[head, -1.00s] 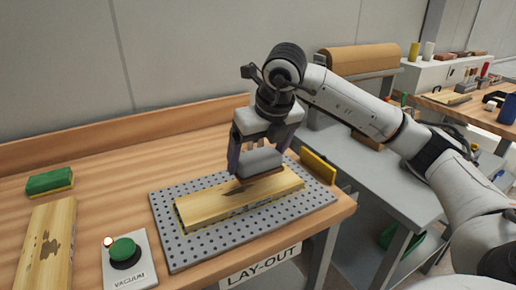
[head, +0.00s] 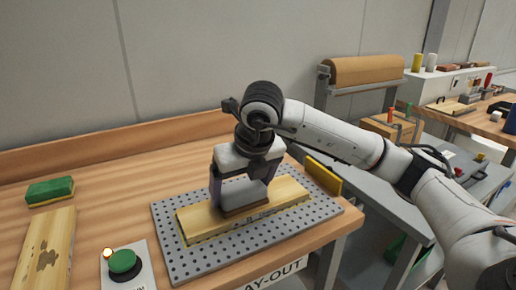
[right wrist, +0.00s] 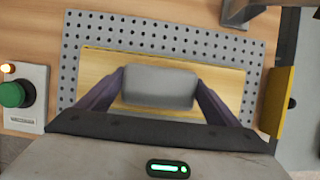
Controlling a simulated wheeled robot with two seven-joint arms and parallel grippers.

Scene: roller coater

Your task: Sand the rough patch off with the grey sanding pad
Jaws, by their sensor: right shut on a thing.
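My right gripper (head: 240,204) is shut on the grey sanding pad (head: 246,193), a rounded grey block with a brown underside. The pad is at the top face of the pale wooden board (head: 288,192) and looks to be in contact with it. In the right wrist view the pad (right wrist: 158,87) sits between the two purple fingers, over the middle of the board (right wrist: 215,76). No rough patch shows on this board now; the pad and gripper cover its middle. My left gripper is not in view.
The board lies on a grey perforated plate (head: 170,235). Left of it stand a vacuum box with a green button (head: 122,261) and lit lamp, a dark-blotched board (head: 48,250) and a green-yellow sponge (head: 50,190). A yellow block (head: 322,174) stands at the plate's right edge.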

